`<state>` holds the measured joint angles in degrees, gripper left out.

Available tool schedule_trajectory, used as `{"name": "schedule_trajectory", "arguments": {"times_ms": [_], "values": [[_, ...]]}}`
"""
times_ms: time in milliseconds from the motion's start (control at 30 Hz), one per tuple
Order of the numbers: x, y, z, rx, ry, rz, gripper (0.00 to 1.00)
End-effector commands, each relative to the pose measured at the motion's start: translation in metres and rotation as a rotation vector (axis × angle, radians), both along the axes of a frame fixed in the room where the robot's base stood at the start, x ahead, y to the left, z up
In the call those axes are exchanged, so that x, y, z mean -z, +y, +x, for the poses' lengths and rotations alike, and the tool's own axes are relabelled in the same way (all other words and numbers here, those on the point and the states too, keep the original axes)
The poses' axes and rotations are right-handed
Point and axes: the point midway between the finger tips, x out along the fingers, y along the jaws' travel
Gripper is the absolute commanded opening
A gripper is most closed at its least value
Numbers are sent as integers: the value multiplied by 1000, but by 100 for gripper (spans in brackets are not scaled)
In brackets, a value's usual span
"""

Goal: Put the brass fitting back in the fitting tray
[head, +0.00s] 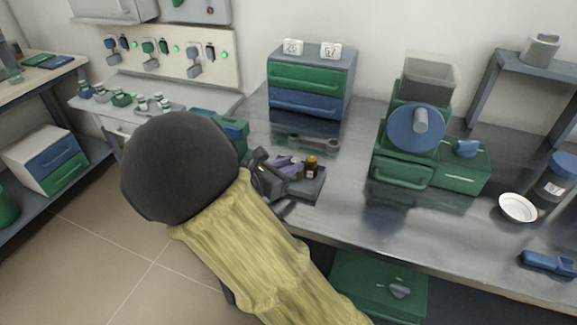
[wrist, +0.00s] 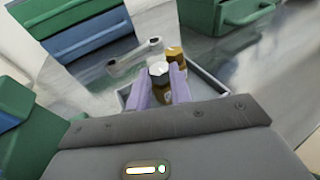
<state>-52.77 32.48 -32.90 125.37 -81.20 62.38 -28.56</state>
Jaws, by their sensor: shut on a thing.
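My gripper (wrist: 160,90) has purple fingers shut on a small piece with a pale, faceted top and a brownish body, which I take to be the brass fitting (wrist: 158,71). In the head view, my gripper (head: 288,167) is over the left part of a grey tray (head: 309,194) on the steel bench, and the held piece is hidden there. The tray's rim also shows in the wrist view (wrist: 211,85). I cannot tell whether the held piece touches the tray floor. A second amber-brown piece with a golden top (head: 311,166) stands in the tray, just beyond the fingers in the wrist view (wrist: 175,57).
A grey wrench-like tool (head: 313,142) lies behind the tray. A green and blue drawer unit (head: 312,80) stands behind it. A green machine with a blue disc (head: 415,130) stands to the right. A blue-green box (head: 230,130) is left of the tray. Bare bench lies right of the tray.

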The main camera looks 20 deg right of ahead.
Motion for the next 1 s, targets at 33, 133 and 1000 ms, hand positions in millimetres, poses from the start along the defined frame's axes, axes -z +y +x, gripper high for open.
{"name": "schedule_trajectory", "arguments": {"times_ms": [33,133,1000], "values": [[-1,0,0,0,0,-1,0],[2,0,0,1,0,-1,0],[-13,42,-22,-5,0,0,43]]}}
